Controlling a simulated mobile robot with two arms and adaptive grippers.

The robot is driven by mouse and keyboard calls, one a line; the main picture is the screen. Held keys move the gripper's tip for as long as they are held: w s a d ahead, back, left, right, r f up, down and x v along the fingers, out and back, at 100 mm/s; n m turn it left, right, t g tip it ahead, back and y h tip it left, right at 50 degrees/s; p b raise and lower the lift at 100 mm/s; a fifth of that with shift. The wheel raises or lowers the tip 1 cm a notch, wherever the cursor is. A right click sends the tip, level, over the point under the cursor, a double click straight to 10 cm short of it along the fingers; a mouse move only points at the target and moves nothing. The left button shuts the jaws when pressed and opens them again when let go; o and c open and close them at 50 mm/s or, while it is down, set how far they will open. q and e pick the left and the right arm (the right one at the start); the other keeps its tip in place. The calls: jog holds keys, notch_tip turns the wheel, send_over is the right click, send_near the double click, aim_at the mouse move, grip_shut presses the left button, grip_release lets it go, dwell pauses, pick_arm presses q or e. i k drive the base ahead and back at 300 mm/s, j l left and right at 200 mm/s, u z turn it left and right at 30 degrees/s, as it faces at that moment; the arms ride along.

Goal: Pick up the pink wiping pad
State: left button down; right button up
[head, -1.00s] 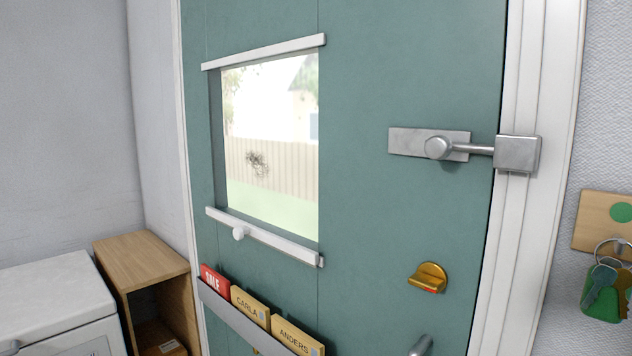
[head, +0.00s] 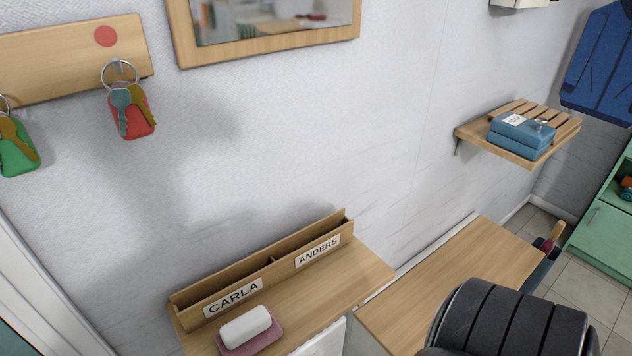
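The pink wiping pad (head: 264,341) lies on a wooden shelf top (head: 340,292) at the bottom centre of the head view. A white rounded block (head: 245,327) sits on top of it and covers much of its upper face. The pad is in front of the wooden letter holder with the labels CARLA and ANDERS.
The letter holder (head: 322,238) stands close behind the pad, against the wall. Keys hang on a board (head: 50,62) at upper left. A lower wooden surface (head: 448,283) extends right.

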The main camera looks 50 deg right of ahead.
aim_at(246, 334)
jog(key=z, duration=0.85)
